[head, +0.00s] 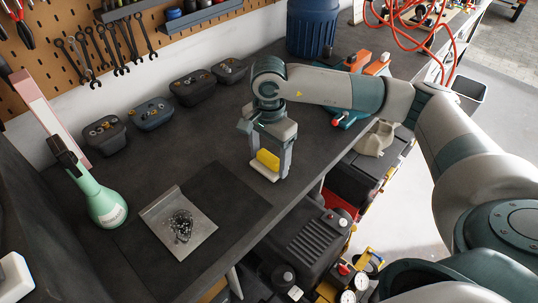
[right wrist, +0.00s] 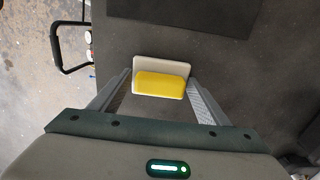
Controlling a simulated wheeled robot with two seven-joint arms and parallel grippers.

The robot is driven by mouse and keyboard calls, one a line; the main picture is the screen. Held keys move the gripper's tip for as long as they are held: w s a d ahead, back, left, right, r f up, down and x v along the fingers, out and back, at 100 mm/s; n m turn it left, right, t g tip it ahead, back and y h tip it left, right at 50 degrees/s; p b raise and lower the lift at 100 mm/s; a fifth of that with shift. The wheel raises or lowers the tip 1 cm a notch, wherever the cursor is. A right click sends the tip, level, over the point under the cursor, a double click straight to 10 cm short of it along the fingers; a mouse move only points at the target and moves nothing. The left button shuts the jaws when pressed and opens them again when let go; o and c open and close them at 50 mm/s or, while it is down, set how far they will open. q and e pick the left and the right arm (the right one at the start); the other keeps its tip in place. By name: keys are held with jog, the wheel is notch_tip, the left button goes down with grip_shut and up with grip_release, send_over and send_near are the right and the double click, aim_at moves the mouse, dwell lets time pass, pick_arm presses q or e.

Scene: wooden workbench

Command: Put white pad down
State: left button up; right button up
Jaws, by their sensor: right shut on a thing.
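The white pad (head: 262,172) has a yellow block (head: 268,158) on it. In the right wrist view the white pad (right wrist: 160,64) shows behind the yellow block (right wrist: 160,86), between my two fingers. My right gripper (head: 270,165) is shut on this pad piece, pointing down over the dark bench near its front edge. I cannot tell whether the pad touches the bench top. My left gripper is not in view.
A dark mat (head: 236,199) and a metal plate (head: 156,212) with small dark bits lie left of the pad. A green bottle (head: 105,208) stands further left. Several small bins (head: 152,113) line the back. Bare bench (head: 205,140) lies behind the mat.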

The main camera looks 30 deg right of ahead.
aim_at(269, 156)
jog(key=shift+f, duration=0.1)
jog(key=shift+f, duration=0.1)
jog(key=o, duration=0.9)
jog(key=shift+r, duration=0.2)
jog(key=shift+r+b, duration=1.7)
jog(key=shift+r, duration=4.3)
